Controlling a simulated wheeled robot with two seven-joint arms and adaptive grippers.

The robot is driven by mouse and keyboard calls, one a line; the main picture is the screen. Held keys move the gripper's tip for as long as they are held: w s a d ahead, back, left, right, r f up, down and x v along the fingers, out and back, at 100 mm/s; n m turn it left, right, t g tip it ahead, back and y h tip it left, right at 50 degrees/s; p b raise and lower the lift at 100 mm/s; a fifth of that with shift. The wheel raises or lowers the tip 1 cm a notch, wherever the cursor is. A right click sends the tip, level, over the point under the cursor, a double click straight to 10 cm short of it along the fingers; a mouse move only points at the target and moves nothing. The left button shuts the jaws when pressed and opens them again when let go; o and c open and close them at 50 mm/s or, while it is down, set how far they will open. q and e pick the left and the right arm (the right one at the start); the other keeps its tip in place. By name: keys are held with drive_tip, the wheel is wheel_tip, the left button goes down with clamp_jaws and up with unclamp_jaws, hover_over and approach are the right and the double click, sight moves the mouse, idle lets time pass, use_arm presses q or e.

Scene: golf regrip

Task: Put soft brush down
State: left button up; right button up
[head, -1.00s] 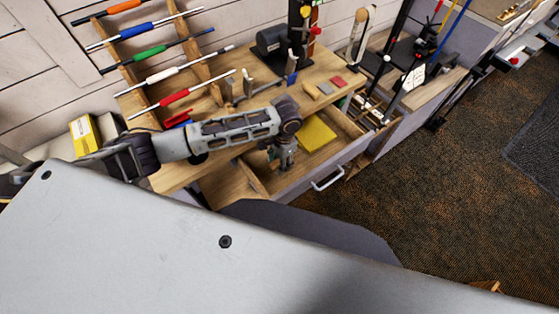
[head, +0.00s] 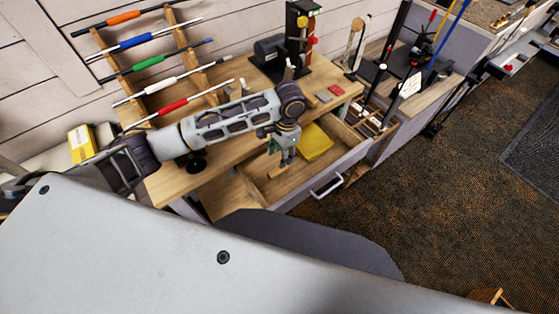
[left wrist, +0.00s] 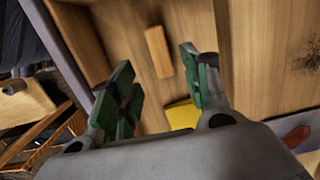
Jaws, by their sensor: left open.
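My left gripper (head: 284,162) hangs fingers-down over the open drawer of the wooden bench. In the left wrist view its two green-padded fingers (left wrist: 160,85) are spread apart with nothing between them. A small plain wooden block (left wrist: 158,52) lies on the drawer floor beyond the fingertips, apart from them. It may be the soft brush, but no bristles show. A yellow cloth-like piece (head: 314,141) lies in the drawer and shows partly behind a finger in the left wrist view (left wrist: 182,115). My right gripper is not in view.
The drawer (head: 283,187) is pulled out, its handle (head: 327,187) at the front. A rack with several coloured shafts (head: 150,75) stands on the left. A vise-like device (head: 298,35) and a red block (head: 336,90) are on the bench. Open carpet lies at the right.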

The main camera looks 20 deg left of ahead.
use_arm(q)
drive_tip(key=shift+w+d+r, duration=0.1)
drive_tip(key=shift+w+r, duration=0.05)
drive_tip(key=shift+r, duration=1.3)
